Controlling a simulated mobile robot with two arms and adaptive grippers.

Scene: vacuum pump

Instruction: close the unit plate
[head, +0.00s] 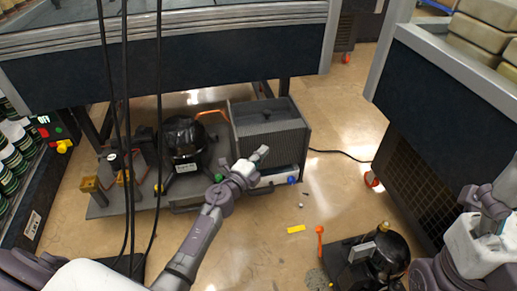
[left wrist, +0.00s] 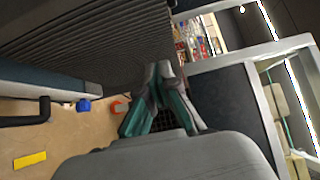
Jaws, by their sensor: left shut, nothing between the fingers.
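The unit plate (head: 107,209) is a dark flat base on the floor, standing out partly from under the display case. It carries a black compressor (head: 184,140) and a grey finned condenser block (head: 270,128). A dark bar handle runs along its front edge. My left gripper (head: 262,152) is shut and empty, in front of the condenser block in the head view. In the left wrist view its fingertips (left wrist: 160,72) are together beside the dark fins (left wrist: 90,45); I cannot tell whether they touch. My right arm is at the right edge, its fingers not clear.
The display case (head: 190,60) overhangs the plate. Another case (head: 430,100) stands at right. A second compressor (head: 385,255) sits on the floor at lower right, near a yellow strip (head: 296,229) and an orange-headed tool (head: 320,240). Black cables hang at left. Open floor lies between the cases.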

